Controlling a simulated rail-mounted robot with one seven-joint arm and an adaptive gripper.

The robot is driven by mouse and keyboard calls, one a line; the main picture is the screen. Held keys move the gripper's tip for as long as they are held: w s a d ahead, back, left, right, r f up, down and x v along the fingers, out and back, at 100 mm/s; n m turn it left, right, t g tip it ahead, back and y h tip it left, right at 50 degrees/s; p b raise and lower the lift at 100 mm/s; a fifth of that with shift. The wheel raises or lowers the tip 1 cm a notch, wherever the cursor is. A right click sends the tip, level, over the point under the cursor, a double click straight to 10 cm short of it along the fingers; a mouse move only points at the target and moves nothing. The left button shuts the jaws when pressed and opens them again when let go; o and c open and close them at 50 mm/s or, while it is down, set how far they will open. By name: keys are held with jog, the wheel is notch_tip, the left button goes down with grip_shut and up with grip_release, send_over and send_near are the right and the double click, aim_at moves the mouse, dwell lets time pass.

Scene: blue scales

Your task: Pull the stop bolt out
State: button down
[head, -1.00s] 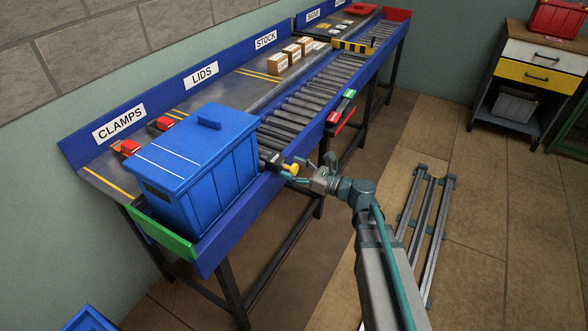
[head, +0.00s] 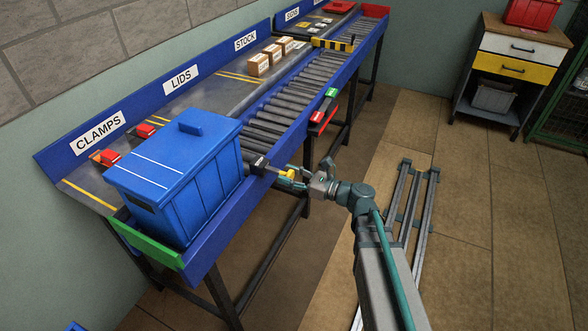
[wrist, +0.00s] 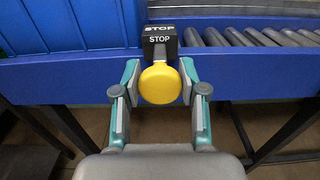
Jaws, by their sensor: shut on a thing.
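The stop bolt has a round yellow knob (wrist: 161,84) on a short grey shaft. The shaft enters a black block (wrist: 160,40) marked STOP on the blue conveyor rail. In the head view the yellow knob (head: 286,175) sticks out from the rail's near side. My gripper (wrist: 159,76) is shut on the knob, one teal finger on each side. It also shows in the head view (head: 288,176). A blue lidded bin (head: 183,185) stands on the conveyor left of the block. How far the shaft is out is hard to tell.
Rollers (head: 290,107) run clear beyond the block. A green end board (head: 146,243) closes the near end. A red and green panel (head: 323,112) hangs on the rail's side. Grey rails (head: 410,220) lie on the floor at right. A drawer cabinet (head: 508,75) stands at back right.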

jog(key=shift+d, duration=0.15)
jog(key=c, duration=0.6)
grip_release()
jog(key=shift+c, duration=0.2)
jog(key=v, duration=1.2)
